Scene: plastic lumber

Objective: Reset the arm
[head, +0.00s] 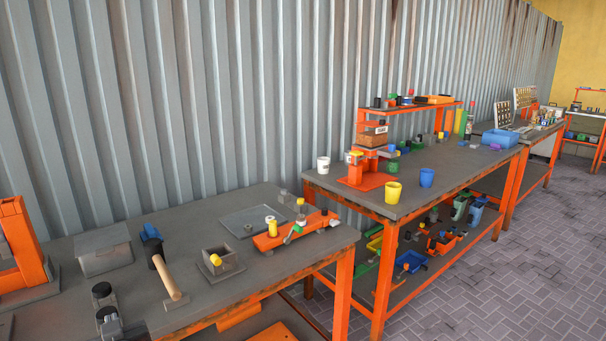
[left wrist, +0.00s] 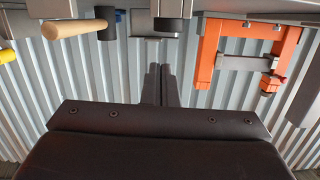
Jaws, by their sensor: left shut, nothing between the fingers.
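My left gripper (left wrist: 161,85) shows in the left wrist view, with its two dark fingers close together and nothing between them. Behind the fingers is the corrugated metal wall, and the fingers touch nothing that I can make out. In the head view I cannot clearly pick the left gripper out at the lower left. My right gripper is in neither view.
The near workbench (head: 200,300) carries a hammer (head: 167,275), a grey box (head: 103,250), an open square box (head: 220,262), an orange tool (head: 290,232) and an orange frame (head: 22,245). A second bench (head: 440,180) holds a yellow cup (head: 393,192) and a blue cup (head: 427,177). Paved floor lies right.

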